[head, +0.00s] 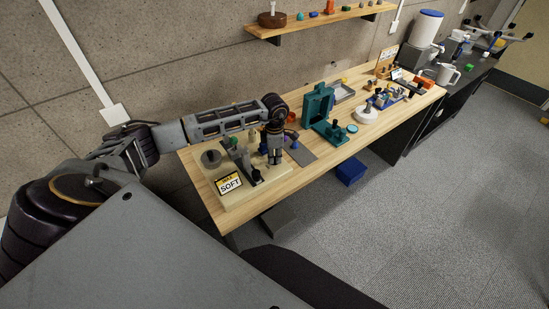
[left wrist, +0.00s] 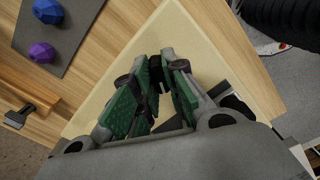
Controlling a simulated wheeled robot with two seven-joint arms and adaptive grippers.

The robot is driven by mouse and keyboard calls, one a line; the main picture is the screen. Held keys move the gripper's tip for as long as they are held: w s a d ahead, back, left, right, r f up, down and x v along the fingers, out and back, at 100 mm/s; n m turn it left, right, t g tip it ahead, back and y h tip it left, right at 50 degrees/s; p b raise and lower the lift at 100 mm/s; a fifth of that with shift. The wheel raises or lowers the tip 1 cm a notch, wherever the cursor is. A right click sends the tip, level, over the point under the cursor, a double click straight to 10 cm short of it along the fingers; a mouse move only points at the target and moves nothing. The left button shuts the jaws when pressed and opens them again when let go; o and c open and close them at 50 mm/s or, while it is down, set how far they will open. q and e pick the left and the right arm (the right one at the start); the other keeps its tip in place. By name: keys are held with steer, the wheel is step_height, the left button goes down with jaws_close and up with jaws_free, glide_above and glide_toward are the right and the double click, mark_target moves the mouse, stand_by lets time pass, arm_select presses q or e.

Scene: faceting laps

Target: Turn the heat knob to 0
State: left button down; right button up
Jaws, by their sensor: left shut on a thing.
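My left gripper (head: 275,160) points down over the board's right part. In the left wrist view, its green-padded fingers (left wrist: 163,76) are close together over the cream board (left wrist: 108,80). They are shut on a small dark piece between the tips, which appears to be the heat knob. The fingers hide most of it, and its scale and setting cannot be read. My right gripper is not in view.
A grey round pot (head: 211,157) and a lever fixture (head: 243,160) stand on the board beside the gripper. A teal press (head: 318,104) stands farther right. In the left wrist view, blue (left wrist: 47,11) and purple (left wrist: 41,52) stones lie on a grey mat (left wrist: 75,40).

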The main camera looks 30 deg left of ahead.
arm_select(q)
steer(key=n+b, duration=0.1)
steer(key=n, duration=0.4)
steer(key=shift+n, duration=0.4)
steer(key=shift+b, duration=0.3)
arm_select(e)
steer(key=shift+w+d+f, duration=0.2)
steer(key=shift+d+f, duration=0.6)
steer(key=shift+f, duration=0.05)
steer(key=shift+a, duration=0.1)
arm_select(q)
steer(key=c, duration=1.5)
jaws_free()
steer(key=shift+c, duration=0.2)
steer(key=shift+o, duration=0.4)
steer(key=shift+r, duration=0.1)
step_height(320, 180, up, 12)
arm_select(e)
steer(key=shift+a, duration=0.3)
